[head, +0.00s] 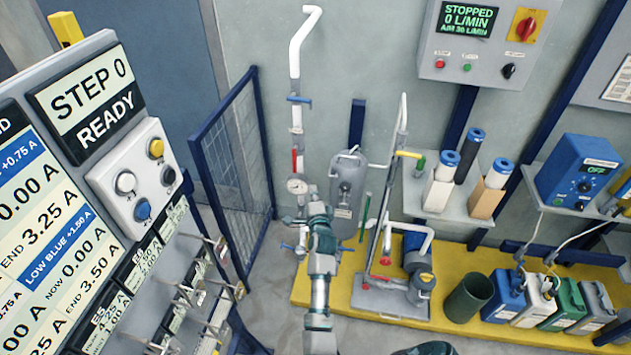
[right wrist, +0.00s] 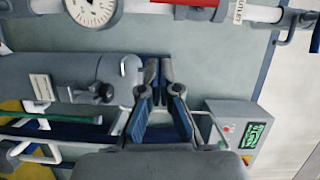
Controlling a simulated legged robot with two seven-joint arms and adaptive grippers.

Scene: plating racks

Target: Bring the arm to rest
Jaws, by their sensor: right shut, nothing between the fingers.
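My right arm rises from the bottom middle of the head view, in grey and dark teal. My right gripper (head: 319,210) is at its upper end, in front of the pipework and the grey tank (head: 347,185). In the right wrist view the two blue-padded fingers of the right gripper (right wrist: 159,68) are close together, with nothing between them. The gripper's small size in the head view hides its finger detail. My left gripper is not in view.
A pressure gauge (head: 297,186) sits on the white pipe left of the gripper. A blue mesh fence (head: 240,165) and a step panel (head: 85,105) stand left. A yellow platform (head: 455,330) carries a pipe stand, a green bin (head: 468,300) and several jugs. The control box (head: 440,65) reads STOPPED.

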